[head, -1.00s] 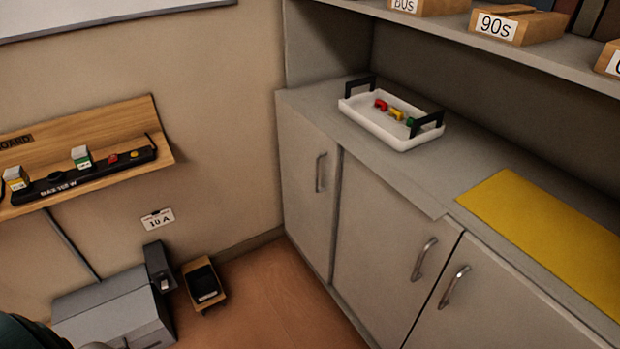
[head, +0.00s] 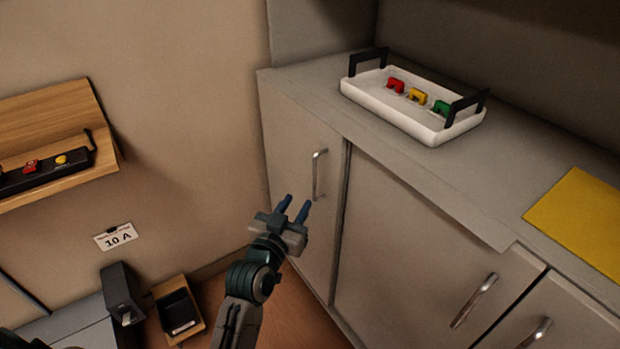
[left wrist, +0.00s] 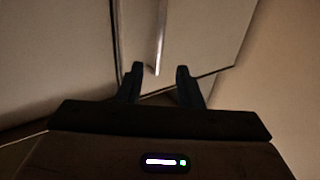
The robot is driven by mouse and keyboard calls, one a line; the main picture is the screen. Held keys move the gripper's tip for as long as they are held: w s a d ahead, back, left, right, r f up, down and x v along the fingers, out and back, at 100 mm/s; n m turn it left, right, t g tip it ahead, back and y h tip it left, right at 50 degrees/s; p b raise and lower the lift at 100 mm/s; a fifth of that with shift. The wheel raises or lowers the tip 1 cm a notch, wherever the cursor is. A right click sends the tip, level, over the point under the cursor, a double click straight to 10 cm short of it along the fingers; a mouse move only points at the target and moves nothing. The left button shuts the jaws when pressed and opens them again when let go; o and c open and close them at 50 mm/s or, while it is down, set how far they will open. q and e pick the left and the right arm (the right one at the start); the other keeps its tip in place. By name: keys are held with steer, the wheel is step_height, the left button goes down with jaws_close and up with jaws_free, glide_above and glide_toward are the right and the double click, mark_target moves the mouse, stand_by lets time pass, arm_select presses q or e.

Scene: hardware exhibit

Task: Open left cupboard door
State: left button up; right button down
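The left cupboard door (head: 290,150) is the narrow grey door beside the wall, and it looks closed. Its upright metal handle (head: 318,174) is near the door's right edge. My left gripper (head: 294,208) is open and empty, just below and to the left of the handle in the head view. In the left wrist view, the handle (left wrist: 160,38) comes down between the two spread fingertips (left wrist: 160,70), its lower end near their level. I cannot tell whether they touch it. My right gripper is in neither view.
Another cupboard door (head: 410,235) with a slanting handle (head: 474,300) stands to the right. A white tray (head: 400,117) with red, yellow and green pieces sits on the counter, near a yellow mat (head: 585,220). A small black device (head: 178,312) is at the lower left.

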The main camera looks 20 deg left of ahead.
mark_target(314, 177)
arm_select(q)
steer(key=w, duration=1)
steer(key=shift+d, duration=0.35)
steer(key=shift+c, duration=0.4)
jaws_close()
